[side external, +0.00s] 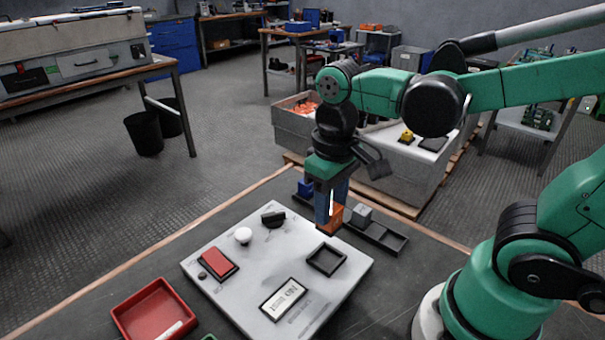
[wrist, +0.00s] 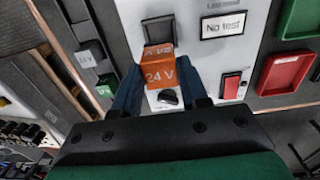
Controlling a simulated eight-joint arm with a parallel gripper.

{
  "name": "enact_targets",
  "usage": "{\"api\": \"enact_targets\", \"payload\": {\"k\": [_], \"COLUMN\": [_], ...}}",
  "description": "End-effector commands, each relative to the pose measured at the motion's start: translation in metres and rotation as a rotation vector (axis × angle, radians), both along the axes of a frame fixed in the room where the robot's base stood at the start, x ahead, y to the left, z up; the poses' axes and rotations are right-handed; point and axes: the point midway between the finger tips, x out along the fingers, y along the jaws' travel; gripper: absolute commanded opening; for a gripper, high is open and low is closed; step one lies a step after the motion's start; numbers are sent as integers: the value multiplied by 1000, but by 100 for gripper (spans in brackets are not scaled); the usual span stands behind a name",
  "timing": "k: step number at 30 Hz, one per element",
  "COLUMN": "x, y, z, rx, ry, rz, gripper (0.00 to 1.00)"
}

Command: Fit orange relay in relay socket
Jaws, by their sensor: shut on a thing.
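The orange relay (side external: 334,214) is between the blue fingers of my gripper (side external: 329,208), which is shut on it. In the wrist view the relay (wrist: 160,72) shows a "24 V" label, held between my fingertips (wrist: 163,88). The relay socket is a black square frame with a dark recess (side external: 326,260), on the right part of the light grey panel (side external: 250,255). The socket (wrist: 158,31) also shows in the wrist view, empty, beyond the relay. The relay is at the panel's far right edge, apart from the socket; its exact height is unclear.
A dark compartment tray (side external: 390,240) beside the panel holds a grey block (side external: 361,214) and a blue block (side external: 305,187). The panel carries a white knob (side external: 243,235), black knob (side external: 273,218), red switch (side external: 218,264) and "No test" label (wrist: 222,24). A red tray (side external: 153,312) stands front left.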

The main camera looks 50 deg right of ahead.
Motion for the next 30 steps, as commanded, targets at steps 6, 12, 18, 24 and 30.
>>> {"api": "enact_targets", "payload": {"k": [6,12,18,24,30], "x": [0,0,0,0,0], "y": [1,0,1,1,0], "z": [-19,-39,-50,-51,-51], "rx": [0,1,0,0,0], "ry": [-1,-2,0,0,0], "rz": [-1,0,-1,-1,-1], "gripper": [0,0,0,0,0]}}
